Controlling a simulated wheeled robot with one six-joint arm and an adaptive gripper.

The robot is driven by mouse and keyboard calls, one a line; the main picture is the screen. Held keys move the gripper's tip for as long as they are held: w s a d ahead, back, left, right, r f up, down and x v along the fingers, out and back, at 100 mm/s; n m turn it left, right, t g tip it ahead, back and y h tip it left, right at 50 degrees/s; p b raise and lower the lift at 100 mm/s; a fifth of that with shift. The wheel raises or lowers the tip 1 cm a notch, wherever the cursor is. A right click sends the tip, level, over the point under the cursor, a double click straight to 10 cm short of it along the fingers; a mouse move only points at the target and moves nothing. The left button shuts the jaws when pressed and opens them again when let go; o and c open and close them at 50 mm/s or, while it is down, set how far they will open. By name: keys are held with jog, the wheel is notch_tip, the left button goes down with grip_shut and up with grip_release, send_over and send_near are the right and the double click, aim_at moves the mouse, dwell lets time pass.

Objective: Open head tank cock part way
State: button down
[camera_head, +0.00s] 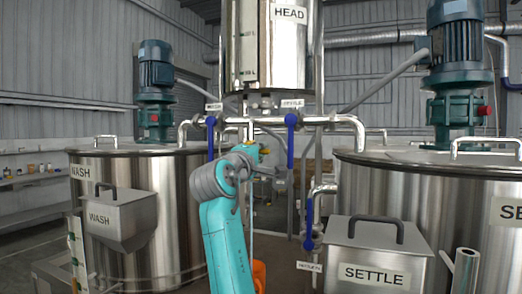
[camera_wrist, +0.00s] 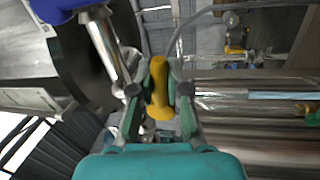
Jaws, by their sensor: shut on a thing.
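The head tank (camera_head: 275,70) is a steel cylinder labelled HEAD, high in the middle of the head view, with pipes and valves below it. In the wrist view a yellow cock handle (camera_wrist: 159,80) lies between the two fingers of my gripper (camera_wrist: 159,95), which is shut on it. The handle runs roughly up and down in that picture. In the head view my gripper (camera_head: 253,148) is just under the pipework below the tank, and my own arm mostly hides the grip. The cock's body is not clear in either view.
Two blue levers (camera_head: 290,140) (camera_head: 210,138) hang from the cross pipe on either side of my gripper. A third blue lever (camera_head: 309,222) is lower right. The wash tank (camera_head: 165,200) stands left and the settle tank (camera_head: 440,215) right, with a narrow gap between.

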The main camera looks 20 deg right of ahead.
jog(key=shift+w+a+f+m+g+h, duration=0.1)
jog(key=shift+f+m+g+h, duration=0.2)
jog(key=shift+m, duration=0.7)
jog(key=shift+w+a+f+m+g+h, duration=0.1)
jog(key=shift+f+m+g+h, duration=0.15)
jog(key=shift+m, duration=0.75)
jog(key=c, duration=1.1)
grip_release()
jog(key=shift+c, duration=0.2)
jog(key=shift+s, duration=0.1)
jog(key=v, duration=1.2)
jog(key=shift+d, duration=0.1)
